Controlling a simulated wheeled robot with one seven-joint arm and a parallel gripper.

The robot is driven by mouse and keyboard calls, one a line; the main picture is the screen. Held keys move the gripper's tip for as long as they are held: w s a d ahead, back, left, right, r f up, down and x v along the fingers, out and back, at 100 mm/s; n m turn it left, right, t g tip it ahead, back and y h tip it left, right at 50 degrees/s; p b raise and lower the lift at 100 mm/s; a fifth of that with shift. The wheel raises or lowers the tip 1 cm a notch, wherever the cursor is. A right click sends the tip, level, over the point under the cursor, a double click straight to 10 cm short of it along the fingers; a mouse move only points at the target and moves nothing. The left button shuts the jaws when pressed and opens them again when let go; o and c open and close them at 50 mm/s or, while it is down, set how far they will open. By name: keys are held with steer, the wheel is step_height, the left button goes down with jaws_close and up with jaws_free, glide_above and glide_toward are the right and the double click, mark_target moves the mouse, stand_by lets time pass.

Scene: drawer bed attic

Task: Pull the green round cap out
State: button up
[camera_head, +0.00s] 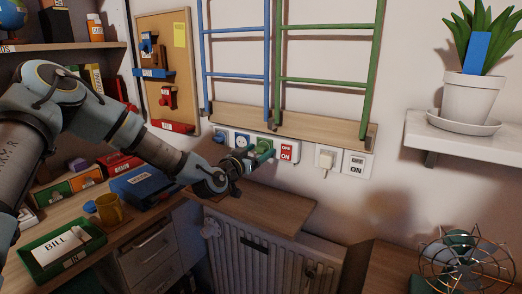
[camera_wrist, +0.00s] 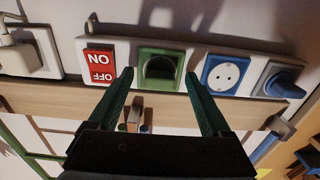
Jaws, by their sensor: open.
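The green round cap (camera_wrist: 160,67) sits in a green square frame on the white wall panel. In the wrist view its face is dark and shaded, so its detail is hard to tell. In the head view the green fixture (camera_head: 264,145) is partly hidden by my gripper (camera_head: 256,159). My gripper also shows in the wrist view (camera_wrist: 159,75), open, with one finger on each side of the green frame. Nothing is held between the fingers. Whether the fingertips touch the panel cannot be told.
A red OFF/ON switch (camera_wrist: 99,66) and a blue-framed socket (camera_wrist: 226,74) flank the green frame, with a dark blue knob (camera_wrist: 285,80) beyond. A wooden rail (camera_head: 289,124) and ladders are above the panel. A wooden top (camera_head: 262,208) is below.

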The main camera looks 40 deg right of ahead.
stand_by(0.4)
jaws_close()
stand_by(0.5)
steer(key=shift+a, duration=0.15)
stand_by(0.5)
steer(key=shift+b+v, duration=0.3)
steer(key=shift+v, duration=2.55)
